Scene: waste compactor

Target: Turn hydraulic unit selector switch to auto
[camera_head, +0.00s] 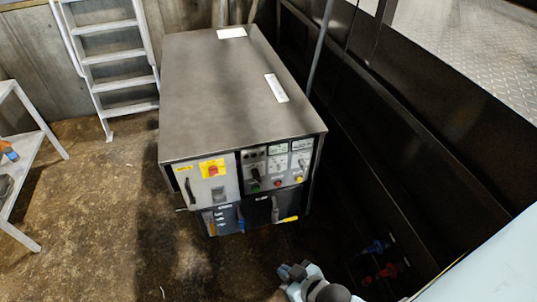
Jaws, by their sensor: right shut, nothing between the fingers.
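The hydraulic unit is a dark grey cabinet (225,90) in the middle of the head view. Its front carries a control panel (278,165) with small gauges, labels, buttons and a black selector switch (255,174). The switch is too small to read its position. A red-on-yellow rotary switch (212,169) is on the panel to its left. My right gripper (292,272) is at the bottom, below and apart from the panel, shut and empty. My left gripper is not in view.
A white ladder (112,55) stands at the back left. A grey shelf (20,165) is at the left edge. A dark metal wall (400,130) runs along the right, with blue and red valves (388,270) low down. Brown floor in front of the cabinet is clear.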

